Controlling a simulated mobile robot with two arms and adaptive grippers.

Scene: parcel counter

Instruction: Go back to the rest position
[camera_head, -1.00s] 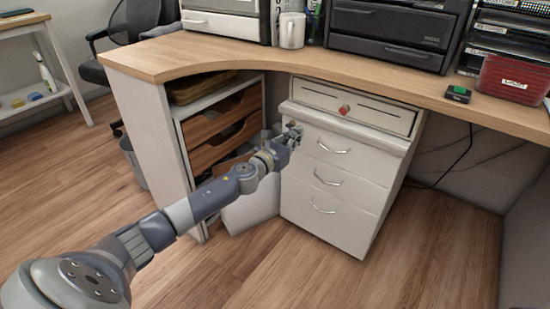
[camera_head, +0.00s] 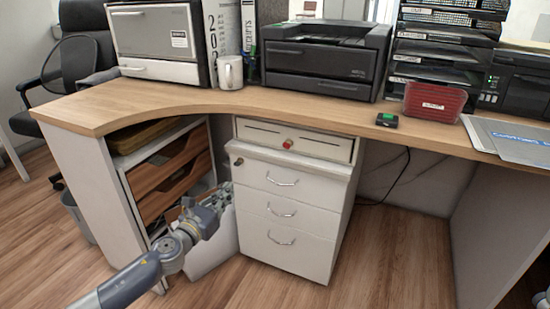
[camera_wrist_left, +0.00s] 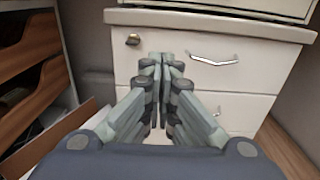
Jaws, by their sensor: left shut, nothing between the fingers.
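My left gripper (camera_head: 222,196) is low in front of the desk, just left of the white drawer cabinet (camera_head: 285,205). In the left wrist view my left gripper (camera_wrist_left: 165,62) has its fingers together with nothing between them. The cabinet's front with a lock and a drawer handle (camera_wrist_left: 213,60) lies beyond the fingers, apart from them as far as I can tell. My right gripper does not show clearly; only a small piece at the lower right edge of the head view may be part of my own body.
The wooden desk (camera_head: 200,98) holds a printer (camera_head: 325,62), a white mug (camera_head: 230,72), a red box (camera_head: 435,101) and a small black device (camera_head: 387,119). Under it are wooden drawers (camera_head: 180,170) and a white bin (camera_head: 212,250). A chair (camera_head: 75,60) stands at left. The floor in front is open.

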